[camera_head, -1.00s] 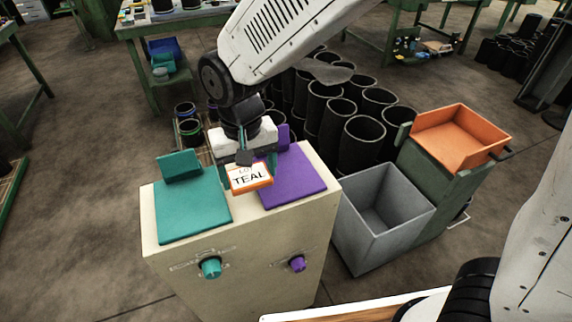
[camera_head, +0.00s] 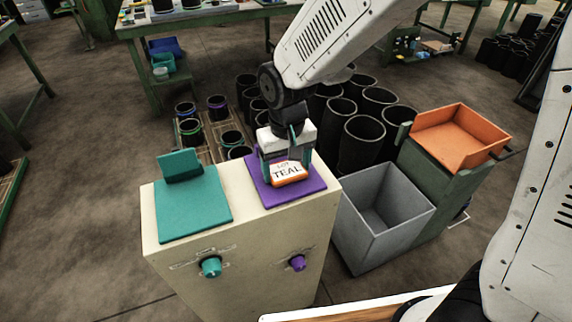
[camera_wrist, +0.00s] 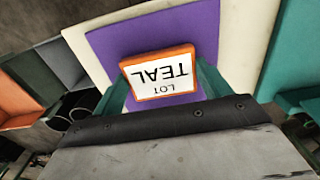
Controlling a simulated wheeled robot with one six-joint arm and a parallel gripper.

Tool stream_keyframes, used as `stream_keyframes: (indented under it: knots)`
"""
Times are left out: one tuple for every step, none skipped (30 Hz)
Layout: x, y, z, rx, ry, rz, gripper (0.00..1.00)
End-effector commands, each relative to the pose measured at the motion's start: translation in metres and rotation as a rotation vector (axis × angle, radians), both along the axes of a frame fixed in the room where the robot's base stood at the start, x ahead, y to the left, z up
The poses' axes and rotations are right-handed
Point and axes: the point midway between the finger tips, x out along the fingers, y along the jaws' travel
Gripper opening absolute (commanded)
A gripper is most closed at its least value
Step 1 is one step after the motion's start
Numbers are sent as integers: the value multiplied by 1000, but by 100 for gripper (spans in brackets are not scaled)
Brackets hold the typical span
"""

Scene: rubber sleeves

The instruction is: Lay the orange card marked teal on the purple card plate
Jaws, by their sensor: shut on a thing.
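The orange card (camera_head: 288,180) has a white face reading "LOT TEAL". My gripper (camera_head: 287,172) is shut on it, and the card is tilted with its face toward the head camera. The card is over the purple card plate (camera_head: 308,190) on the cream stand; whether it touches the plate I cannot tell. In the wrist view the card (camera_wrist: 159,98) shows upside down between the teal fingers, with the purple plate (camera_wrist: 120,45) behind it. The plate's upright back is hidden behind my gripper in the head view.
The teal plate (camera_head: 195,210) with its upright back lies bare on the left of the cream stand (camera_head: 240,250). A teal knob (camera_head: 210,267) and a purple knob (camera_head: 297,263) are on the front. A grey bin (camera_head: 350,220) and an orange tray (camera_head: 445,150) stand to the right.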

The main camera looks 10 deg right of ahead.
Motion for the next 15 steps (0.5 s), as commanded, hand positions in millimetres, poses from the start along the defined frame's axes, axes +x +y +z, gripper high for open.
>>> stream_keyframes:
  knots:
    - [0,0,0,0,0,0,54]
    - [0,0,0,0,0,0,54]
    - [0,0,-1,0,1,0,54]
    - [0,0,-2,0,1,0,54]
    - [0,0,-4,0,1,0,54]
    - [0,0,-3,0,1,0,85]
    - [0,0,-3,0,1,0,93]
    - [0,0,-3,0,1,0,98]
    - [0,0,-3,0,1,0,98]
    - [0,0,-3,0,1,0,98]
    - [0,0,-3,0,1,0,98]
    - [0,0,-3,0,1,0,98]
    - [0,0,-3,0,1,0,98]
    - [0,0,-3,0,1,0,98]
    - [0,0,-3,0,1,0,98]
